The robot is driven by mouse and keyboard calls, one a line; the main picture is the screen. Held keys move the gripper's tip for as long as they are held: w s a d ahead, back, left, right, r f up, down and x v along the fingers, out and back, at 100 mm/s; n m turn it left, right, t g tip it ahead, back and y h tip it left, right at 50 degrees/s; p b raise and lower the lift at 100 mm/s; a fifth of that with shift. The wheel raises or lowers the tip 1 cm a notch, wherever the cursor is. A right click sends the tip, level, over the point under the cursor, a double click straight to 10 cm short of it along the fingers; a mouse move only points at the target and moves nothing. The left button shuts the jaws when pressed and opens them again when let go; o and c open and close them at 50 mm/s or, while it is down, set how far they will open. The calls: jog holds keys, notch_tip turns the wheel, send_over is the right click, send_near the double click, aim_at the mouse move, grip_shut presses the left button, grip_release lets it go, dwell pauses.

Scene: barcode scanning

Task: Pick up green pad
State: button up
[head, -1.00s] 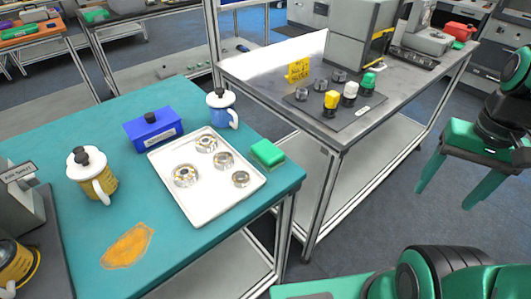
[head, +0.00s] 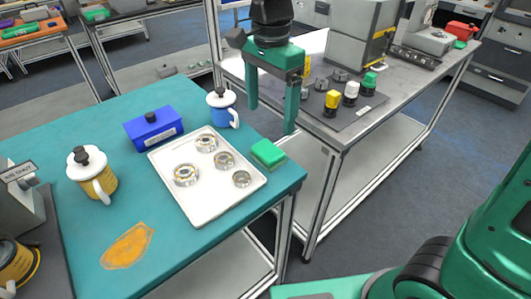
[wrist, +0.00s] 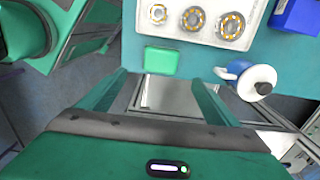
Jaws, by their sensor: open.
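The green pad (head: 267,153) lies on the teal table near its right edge, just right of the white tray. It also shows in the wrist view (wrist: 161,61), above the gap between my fingers. My gripper (head: 270,118) is open and empty, with its two green fingers pointing down. In the head view it hangs above and behind the pad, near the gap between the two tables. In the wrist view the fingers (wrist: 161,80) stand apart and do not touch the pad.
The white tray (head: 207,209) with several metal rings lies left of the pad. A blue-and-white mug (head: 222,108) and a blue box (head: 152,129) stand behind it. The grey bench (head: 345,140) at right holds coloured knobs and a machine.

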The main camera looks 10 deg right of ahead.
send_over(268, 149)
jog(key=f, duration=0.5)
jog(key=shift+w+d, duration=0.1)
jog(key=shift+d, duration=0.15)
jog(key=shift+a+f, duration=0.15)
jog(key=shift+f, duration=1.15)
jog(key=shift+a+f, duration=0.1)
jog(key=shift+f, duration=1.2)
jog(key=shift+c, duration=0.3)
jog(key=c, duration=1.1)
